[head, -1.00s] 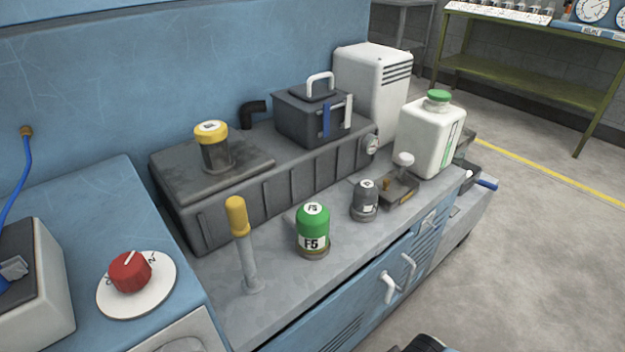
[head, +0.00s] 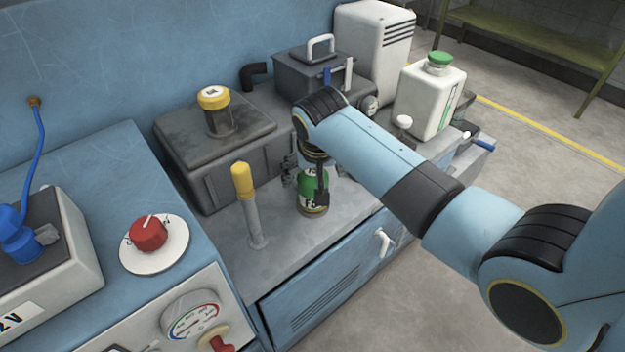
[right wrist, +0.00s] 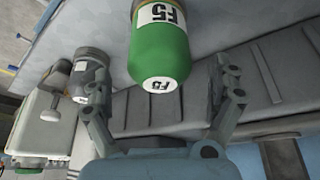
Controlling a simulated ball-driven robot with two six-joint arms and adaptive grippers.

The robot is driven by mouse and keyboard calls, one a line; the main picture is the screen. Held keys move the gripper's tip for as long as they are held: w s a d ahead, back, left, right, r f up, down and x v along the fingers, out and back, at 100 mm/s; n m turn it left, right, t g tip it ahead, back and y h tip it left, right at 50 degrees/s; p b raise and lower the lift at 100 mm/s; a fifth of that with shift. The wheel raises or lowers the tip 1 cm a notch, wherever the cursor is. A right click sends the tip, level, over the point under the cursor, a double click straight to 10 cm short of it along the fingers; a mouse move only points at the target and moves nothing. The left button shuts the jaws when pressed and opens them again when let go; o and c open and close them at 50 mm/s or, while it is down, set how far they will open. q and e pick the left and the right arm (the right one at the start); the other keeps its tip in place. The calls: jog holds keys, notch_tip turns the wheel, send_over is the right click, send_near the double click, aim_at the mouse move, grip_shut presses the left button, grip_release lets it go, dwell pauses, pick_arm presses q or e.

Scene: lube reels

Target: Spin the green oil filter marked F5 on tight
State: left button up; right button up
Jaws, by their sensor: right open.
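The green oil filter marked F5 (head: 312,190) stands upright on the grey bench top in the head view, partly hidden behind my right gripper. My left gripper is not in view.
A grey canister (right wrist: 88,72) stands near one finger in the right wrist view. A yellow-topped handle (head: 243,182) stands left of the filter. A ribbed grey tank (head: 200,165) is behind it. A white bottle (head: 430,95) stands at right, and a red knob (head: 148,234) at left.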

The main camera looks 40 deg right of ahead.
jog(key=b+x, duration=0.1)
jog(key=x, duration=0.3)
jog(key=shift+f, duration=0.35)
jog(key=shift+w+d+f, duration=0.2)
jog(key=shift+w+f, duration=0.1)
jog(key=shift+f, duration=0.3)
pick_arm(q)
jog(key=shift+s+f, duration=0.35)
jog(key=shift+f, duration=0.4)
pick_arm(e)
jog(key=shift+c, duration=0.3)
jog(key=c, duration=1.4)
jog(key=shift+m, duration=0.7)
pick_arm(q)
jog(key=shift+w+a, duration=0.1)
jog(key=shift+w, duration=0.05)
pick_arm(e)
jog(key=m, duration=0.2)
jog(key=m+g+h, duration=0.1)
jog(key=shift+s+d+m, duration=0.25)
jog(key=shift+m, duration=0.15)
